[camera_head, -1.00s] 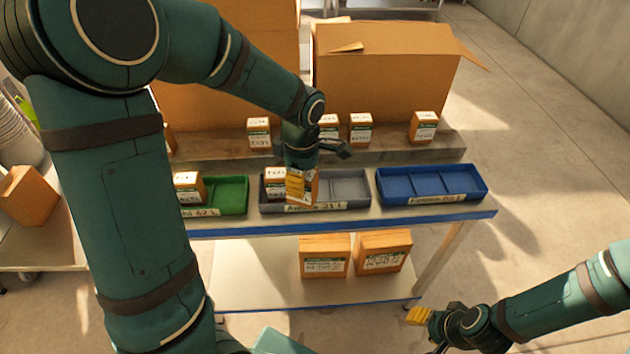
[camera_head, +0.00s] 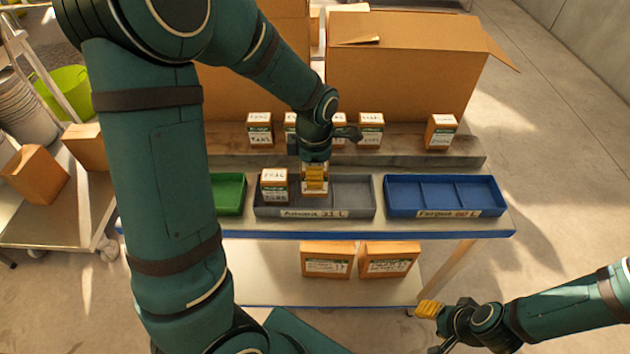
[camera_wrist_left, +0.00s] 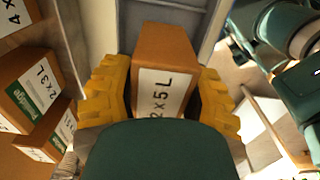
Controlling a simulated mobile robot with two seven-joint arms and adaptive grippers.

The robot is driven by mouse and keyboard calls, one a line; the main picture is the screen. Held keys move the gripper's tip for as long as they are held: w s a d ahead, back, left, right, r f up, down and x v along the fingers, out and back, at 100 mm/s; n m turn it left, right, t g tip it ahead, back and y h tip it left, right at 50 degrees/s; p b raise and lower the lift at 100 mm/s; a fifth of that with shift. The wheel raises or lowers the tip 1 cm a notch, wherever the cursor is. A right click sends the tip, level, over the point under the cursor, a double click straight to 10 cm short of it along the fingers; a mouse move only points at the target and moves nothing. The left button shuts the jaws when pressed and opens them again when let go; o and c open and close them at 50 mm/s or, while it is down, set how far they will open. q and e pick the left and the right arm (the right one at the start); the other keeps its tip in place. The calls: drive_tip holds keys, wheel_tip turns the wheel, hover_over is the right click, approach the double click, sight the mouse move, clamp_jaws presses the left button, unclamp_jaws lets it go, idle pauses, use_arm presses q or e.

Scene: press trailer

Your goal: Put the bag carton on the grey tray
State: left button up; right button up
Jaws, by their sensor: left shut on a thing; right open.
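My left gripper (camera_head: 315,178) is shut on an orange-brown carton, which the left wrist view shows between the yellow fingers with a white "2 x 5 L" label (camera_wrist_left: 162,93). In the head view they are over the middle compartment of the grey tray (camera_head: 350,197). The carton looks upright; its base is hidden, so I cannot tell whether it touches the tray floor. Another carton (camera_head: 274,184) stands in the tray's left compartment. My right gripper (camera_head: 432,322) is open and empty at the lower right, away from the table.
A green tray (camera_head: 229,193) is to the left and an empty blue tray (camera_head: 443,193) to the right. Several cartons stand on the raised shelf (camera_head: 405,151) behind, with large cardboard boxes (camera_head: 400,75) beyond. Two cartons (camera_head: 327,262) sit on the lower shelf. The grey tray's right compartment is clear.

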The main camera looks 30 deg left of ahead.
use_arm(q)
wheel_tip(320, 180, down, 3)
drive_tip(key=shift+r, duration=0.2)
drive_tip(key=shift+f, duration=0.3)
drive_tip(key=shift+f+b, duration=0.1)
drive_tip(key=shift+b, duration=0.25)
drive_tip(key=o, duration=1.3)
